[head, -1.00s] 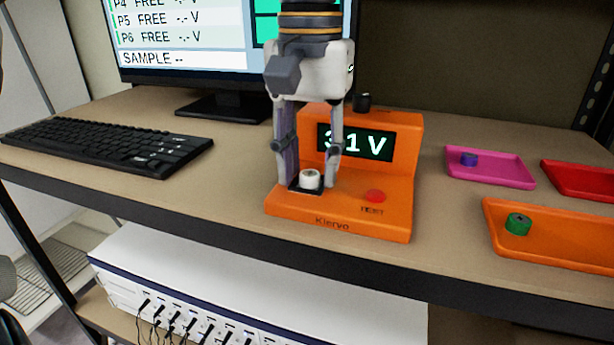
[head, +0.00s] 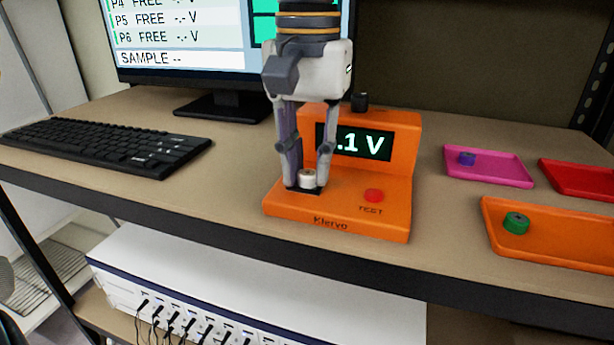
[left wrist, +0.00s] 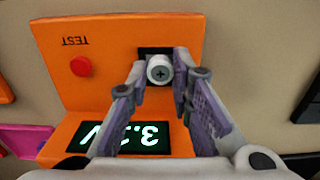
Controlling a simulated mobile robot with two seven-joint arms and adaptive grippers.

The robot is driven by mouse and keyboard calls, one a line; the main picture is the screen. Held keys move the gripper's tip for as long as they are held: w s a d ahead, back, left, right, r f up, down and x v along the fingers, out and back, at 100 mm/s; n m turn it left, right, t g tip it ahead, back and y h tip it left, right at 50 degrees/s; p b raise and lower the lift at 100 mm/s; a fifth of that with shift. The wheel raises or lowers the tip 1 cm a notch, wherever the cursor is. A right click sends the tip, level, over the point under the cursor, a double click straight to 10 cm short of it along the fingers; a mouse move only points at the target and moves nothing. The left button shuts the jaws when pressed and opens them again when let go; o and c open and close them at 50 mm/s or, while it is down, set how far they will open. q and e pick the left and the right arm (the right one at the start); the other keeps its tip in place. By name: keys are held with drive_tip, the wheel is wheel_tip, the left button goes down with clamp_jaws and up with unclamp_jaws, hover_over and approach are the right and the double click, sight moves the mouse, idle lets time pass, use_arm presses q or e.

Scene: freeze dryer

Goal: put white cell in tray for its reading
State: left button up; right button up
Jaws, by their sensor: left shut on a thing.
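The white cell (head: 308,177) stands upright in the dark socket of the orange tester (head: 338,215). My left gripper (head: 307,181) points down with its fingers shut on the cell's sides. The left wrist view shows the cell's top with a plus mark (left wrist: 159,73) between my fingertips. The tester's display (head: 365,144) is partly hidden by a finger; ".1 V" can be read in the head view. A magenta tray (head: 510,175) holds a blue-purple cell (head: 467,158). An orange tray (head: 560,255) holds a green cell (head: 516,223). A red tray (head: 590,190) is cut off at right. My right gripper is not in view.
A red TEST button (head: 374,195) is on the tester, right of the socket. A black keyboard (head: 100,145) lies at left, and a monitor (head: 180,60) stands behind. The table between keyboard and tester is clear. Below its front edge is a white cabled unit (head: 250,285).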

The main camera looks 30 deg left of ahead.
sight(308, 173)
use_arm(q)
drive_tip(key=shift+r, duration=2.55)
